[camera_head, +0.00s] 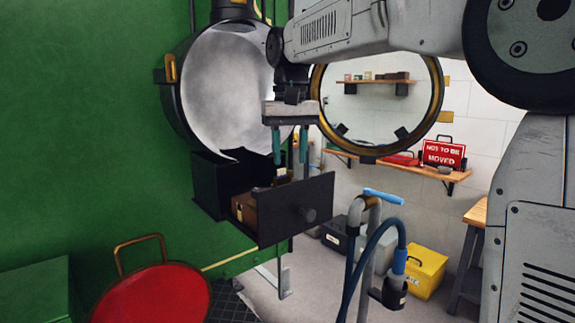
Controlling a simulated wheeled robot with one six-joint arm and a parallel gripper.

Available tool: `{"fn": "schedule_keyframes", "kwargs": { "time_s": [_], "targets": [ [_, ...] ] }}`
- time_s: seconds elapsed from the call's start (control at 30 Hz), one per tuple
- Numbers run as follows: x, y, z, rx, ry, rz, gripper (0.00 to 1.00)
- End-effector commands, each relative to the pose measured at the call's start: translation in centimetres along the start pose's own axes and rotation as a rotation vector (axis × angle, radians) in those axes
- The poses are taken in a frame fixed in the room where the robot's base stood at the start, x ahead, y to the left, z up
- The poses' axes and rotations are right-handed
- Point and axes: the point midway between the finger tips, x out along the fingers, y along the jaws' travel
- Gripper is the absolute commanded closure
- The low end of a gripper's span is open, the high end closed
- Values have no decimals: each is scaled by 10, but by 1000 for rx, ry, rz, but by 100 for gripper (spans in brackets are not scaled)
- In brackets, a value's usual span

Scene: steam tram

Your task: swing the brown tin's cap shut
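A brown tin (244,208) sits in the pulled-out black drawer (285,215) below the round lamp-like housing, partly hidden by the drawer front. A small pale piece (281,174) shows just above the tin's right part; I cannot tell whether it is the tin's cap. My gripper (289,158) points down above the drawer, its two teal fingers apart with nothing seen between them. The fingertips appear a little above the pale piece, and I see no clear contact. The cap's position is too small and hidden to tell.
A round housing (228,85) stands behind, with its brass-rimmed glass door (440,95) swung open to the right. A grey pipe stand with a blue handle (383,197) and hose stands front right. A red round seat (155,297) is lower left. A yellow box (425,268) stands on the floor.

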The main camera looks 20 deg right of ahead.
Motion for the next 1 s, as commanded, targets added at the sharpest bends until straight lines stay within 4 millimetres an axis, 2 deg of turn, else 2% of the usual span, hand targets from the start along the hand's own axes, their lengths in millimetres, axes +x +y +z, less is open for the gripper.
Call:
{"fn": "schedule_keyframes", "kwargs": {
  "time_s": [0.2,0.53,0.57,0.6,0.7,0.87,1.0],
  "targets": [
    [26,-1,0,-3,-1,0,60],
    [30,-2,0,-5,0,0,60],
    [30,-3,0,-5,0,0,66],
    [30,-3,0,-6,0,0,77],
    [30,-3,0,-6,0,0,100],
    [30,-2,0,-20,0,-1,100],
    [30,0,-1,-104,0,-1,100]
  ]
}}
